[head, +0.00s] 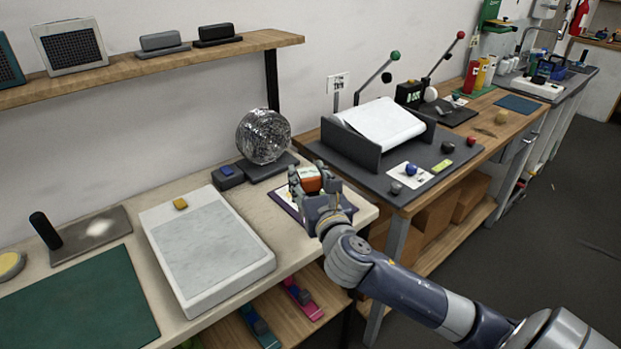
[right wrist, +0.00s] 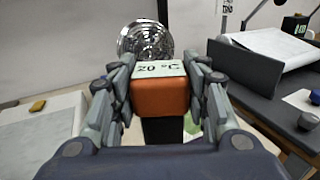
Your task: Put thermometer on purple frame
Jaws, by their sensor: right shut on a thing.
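The thermometer (head: 311,184) is an orange block with a pale top face that reads 20 °C. My right gripper (head: 318,190) is shut on it, and in the right wrist view the thermometer (right wrist: 160,92) sits between the two fingers. The purple frame (head: 281,204) lies flat at the right end of the cream table, with a white inside. My right gripper and the thermometer are over it and hide much of it. I cannot tell whether the thermometer touches it. My left gripper is not in view.
A white slab (head: 208,248) lies to the left. The dark-topped wooden bench (head: 430,158) with a paper stand (head: 380,124) is to the right.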

